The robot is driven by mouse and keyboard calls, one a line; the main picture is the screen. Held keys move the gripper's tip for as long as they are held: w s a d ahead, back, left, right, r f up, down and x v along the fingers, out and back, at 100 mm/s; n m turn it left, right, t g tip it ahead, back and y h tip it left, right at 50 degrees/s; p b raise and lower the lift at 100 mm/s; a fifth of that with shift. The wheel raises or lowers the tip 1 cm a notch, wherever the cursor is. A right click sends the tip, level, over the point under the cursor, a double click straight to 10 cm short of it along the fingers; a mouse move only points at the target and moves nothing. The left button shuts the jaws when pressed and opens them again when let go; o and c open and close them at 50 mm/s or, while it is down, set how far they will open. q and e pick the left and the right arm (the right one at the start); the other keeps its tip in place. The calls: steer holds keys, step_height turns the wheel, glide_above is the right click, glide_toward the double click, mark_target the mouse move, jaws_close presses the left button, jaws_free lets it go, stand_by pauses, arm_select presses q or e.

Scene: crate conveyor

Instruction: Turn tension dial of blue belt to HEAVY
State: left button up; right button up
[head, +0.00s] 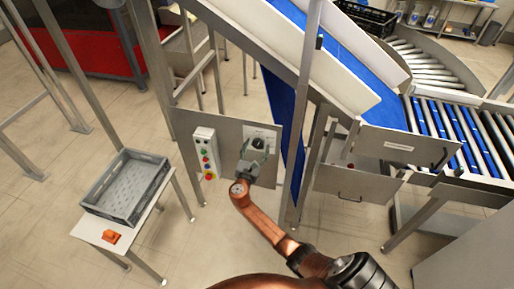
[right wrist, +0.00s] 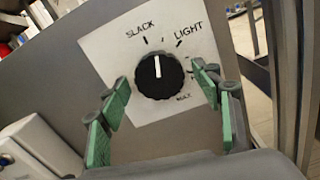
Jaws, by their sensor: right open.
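The tension dial (right wrist: 160,77) is a round black knob on a white plate (right wrist: 110,50) in the right wrist view. Its white pointer line points nearly straight up, between the printed words SLACK and LIGHT. A smaller label at lower right is too blurred to read surely. My right gripper (right wrist: 163,85) is open, with green-padded fingers on the left and right of the knob; I cannot tell whether they touch it. In the head view my right gripper (head: 254,153) is at the white plate on the grey panel (head: 231,131), beside the blue belt (head: 296,125). My left gripper is out of view.
A control box (head: 206,152) with coloured buttons and a red-on-yellow knob is left of the dial on the same panel. A grey crate (head: 127,187) and an orange object (head: 111,236) are on a small stand at left. A steel post (head: 301,110) stands right of my gripper.

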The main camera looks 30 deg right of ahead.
steer(key=c, duration=1.2)
steer(key=shift+o, duration=0.2)
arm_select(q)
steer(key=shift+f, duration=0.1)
